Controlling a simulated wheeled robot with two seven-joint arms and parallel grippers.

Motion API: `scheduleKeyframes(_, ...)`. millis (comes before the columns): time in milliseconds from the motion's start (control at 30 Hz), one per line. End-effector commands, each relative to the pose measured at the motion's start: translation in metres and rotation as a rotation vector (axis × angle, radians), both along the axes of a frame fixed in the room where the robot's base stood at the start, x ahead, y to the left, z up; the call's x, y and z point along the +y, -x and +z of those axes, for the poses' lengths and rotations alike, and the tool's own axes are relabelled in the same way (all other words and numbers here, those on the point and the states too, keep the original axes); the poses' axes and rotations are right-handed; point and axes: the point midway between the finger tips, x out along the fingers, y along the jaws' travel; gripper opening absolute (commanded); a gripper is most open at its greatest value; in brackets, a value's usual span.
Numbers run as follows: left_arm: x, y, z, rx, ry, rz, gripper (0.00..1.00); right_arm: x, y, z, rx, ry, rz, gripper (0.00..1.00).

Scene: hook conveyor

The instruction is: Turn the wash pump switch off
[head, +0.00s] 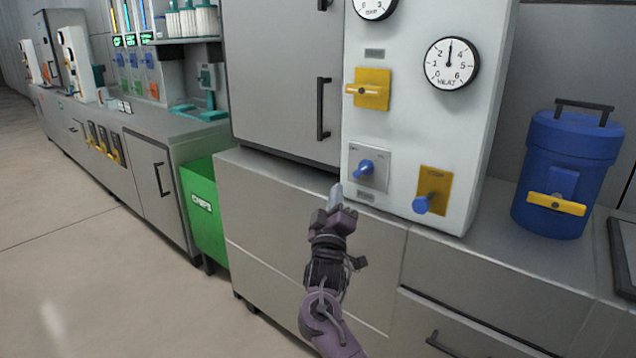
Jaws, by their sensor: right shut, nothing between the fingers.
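A white control panel (400,130) stands on the counter and carries several controls. One is a blue knob on a grey plate (376,180), with a small label below it. Another is a blue knob on a yellow plate (434,190) to its lower right. Higher up, a yellow handle (362,90) lies level across a yellow plate. The labels are too small to read, so I cannot tell which control is the wash pump switch. My right gripper (335,196) is shut and empty, in front of the panel's lower left, below and left of the grey-plate knob. My left gripper is out of view.
A round gauge (452,63) sits high on the panel. A blue lidded canister (567,165) with a yellow handle stands right of it. A grey cabinet (280,80) is behind left, and a green bin (203,215) is at lower left. Open floor lies left.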

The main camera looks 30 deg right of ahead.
Motion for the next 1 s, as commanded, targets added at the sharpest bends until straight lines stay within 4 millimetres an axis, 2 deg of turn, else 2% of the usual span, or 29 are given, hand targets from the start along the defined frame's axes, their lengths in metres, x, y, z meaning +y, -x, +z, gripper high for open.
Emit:
scheduleKeyframes(133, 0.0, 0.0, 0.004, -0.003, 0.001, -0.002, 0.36, -0.002, 0.003, 0.007, -0.015, 0.007, -0.014, 0.0)
scheduleKeyframes(467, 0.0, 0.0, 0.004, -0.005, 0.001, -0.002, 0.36, -0.004, 0.0, 0.008, -0.015, 0.007, -0.012, 0.0)
scheduleKeyframes(633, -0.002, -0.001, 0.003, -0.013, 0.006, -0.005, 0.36, -0.016, -0.014, 0.018, -0.017, 0.007, -0.014, 0.0)
scheduleKeyframes(1000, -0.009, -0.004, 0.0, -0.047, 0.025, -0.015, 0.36, -0.053, -0.063, 0.047, -0.014, 0.007, -0.013, 0.0)
